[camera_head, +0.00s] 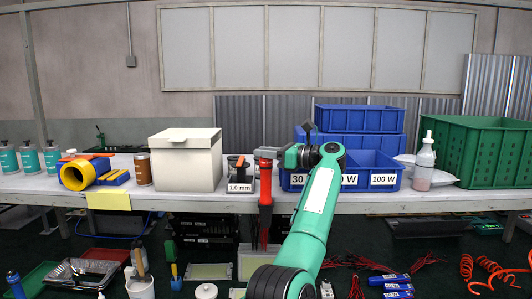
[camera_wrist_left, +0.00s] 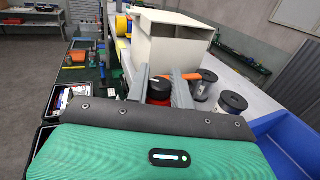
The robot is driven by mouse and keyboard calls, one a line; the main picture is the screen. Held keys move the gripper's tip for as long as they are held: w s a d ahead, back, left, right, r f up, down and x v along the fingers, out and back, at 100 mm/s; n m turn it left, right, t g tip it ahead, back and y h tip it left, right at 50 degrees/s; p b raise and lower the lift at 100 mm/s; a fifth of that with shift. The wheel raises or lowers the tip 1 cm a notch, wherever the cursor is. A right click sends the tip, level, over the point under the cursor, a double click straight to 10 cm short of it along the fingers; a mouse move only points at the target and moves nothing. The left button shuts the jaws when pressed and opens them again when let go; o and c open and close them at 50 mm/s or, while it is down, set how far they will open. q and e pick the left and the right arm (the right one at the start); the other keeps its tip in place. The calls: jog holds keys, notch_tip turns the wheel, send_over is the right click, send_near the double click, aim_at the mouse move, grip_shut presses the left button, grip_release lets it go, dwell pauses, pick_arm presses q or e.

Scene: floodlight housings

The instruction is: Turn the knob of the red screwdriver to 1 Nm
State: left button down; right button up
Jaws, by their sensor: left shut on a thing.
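The red screwdriver (camera_head: 265,188) hangs upright at the front edge of the table, its shaft pointing down. My left gripper (camera_head: 278,154) is at its upper end, coming from the right. In the left wrist view the left gripper (camera_wrist_left: 160,82) has its two grey fingers on either side of the red screwdriver (camera_wrist_left: 159,96), shut on its upper part. The dark top of the screwdriver shows between the fingers. The knob's setting cannot be read in either view. My right gripper is not in view.
A white box (camera_head: 185,160) stands left of the screwdriver, and a spool labelled 1.0 mm (camera_head: 239,180) is just beside it. Blue bins (camera_head: 370,170) with watt labels stand to the right. A green crate (camera_head: 490,150) is at the far right. Tools and trays lie below the table.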

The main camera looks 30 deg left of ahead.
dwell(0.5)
pick_arm(q)
jog(key=c, duration=1.2)
grip_release()
jog(key=shift+c, duration=0.2)
jog(key=shift+d, duration=0.2)
jog(key=w+d, duration=0.1)
jog(key=d, duration=1.2)
jog(key=shift+d+p, duration=0.2)
jog(key=shift+p, duration=0.1)
